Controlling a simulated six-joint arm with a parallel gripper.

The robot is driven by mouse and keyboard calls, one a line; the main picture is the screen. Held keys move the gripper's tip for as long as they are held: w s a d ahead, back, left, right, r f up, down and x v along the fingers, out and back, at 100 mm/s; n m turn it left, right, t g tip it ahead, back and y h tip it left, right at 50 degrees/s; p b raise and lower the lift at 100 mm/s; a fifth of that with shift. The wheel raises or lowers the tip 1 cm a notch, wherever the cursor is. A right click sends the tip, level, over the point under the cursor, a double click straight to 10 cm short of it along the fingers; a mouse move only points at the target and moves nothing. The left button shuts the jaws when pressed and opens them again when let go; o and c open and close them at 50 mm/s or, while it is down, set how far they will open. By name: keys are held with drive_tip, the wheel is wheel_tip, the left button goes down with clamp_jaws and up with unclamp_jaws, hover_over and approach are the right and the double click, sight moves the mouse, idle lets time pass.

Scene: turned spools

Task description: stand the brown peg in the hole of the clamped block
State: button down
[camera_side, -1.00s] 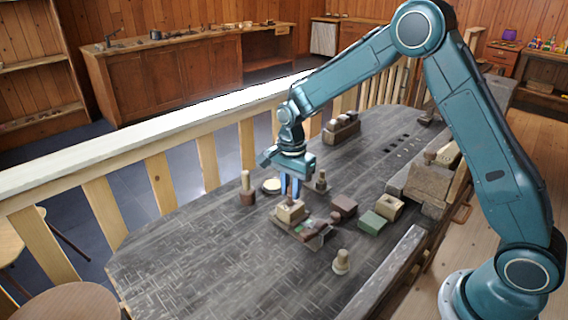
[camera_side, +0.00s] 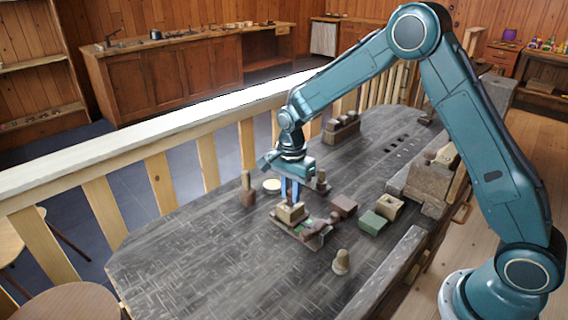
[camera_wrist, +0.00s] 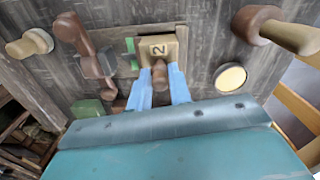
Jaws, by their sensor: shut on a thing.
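The clamped block (camera_side: 291,214) is a pale wooden block on a low base, left of the table's middle in the side view. The peg's near end shows between the fingertips (camera_wrist: 161,82) and overlaps the block's near edge. The hole is hidden, so I cannot tell whether the peg's lower end is in it.
A brown spool with a pale stem (camera_side: 247,190) and a pale disc (camera_side: 271,185) stand left of the gripper. A dark spool (camera_side: 321,183) is close right. Maroon (camera_side: 344,206) and green (camera_side: 372,222) blocks lie farther right. A pale spool (camera_side: 341,262) stands in front. The left tabletop is clear.

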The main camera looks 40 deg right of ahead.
drive_tip(key=shift+f, duration=0.25)
idle(0.6)
drive_tip(key=c, duration=1.2)
unclamp_jaws()
drive_tip(key=shift+r, duration=0.15)
drive_tip(key=shift+r, duration=4.15)
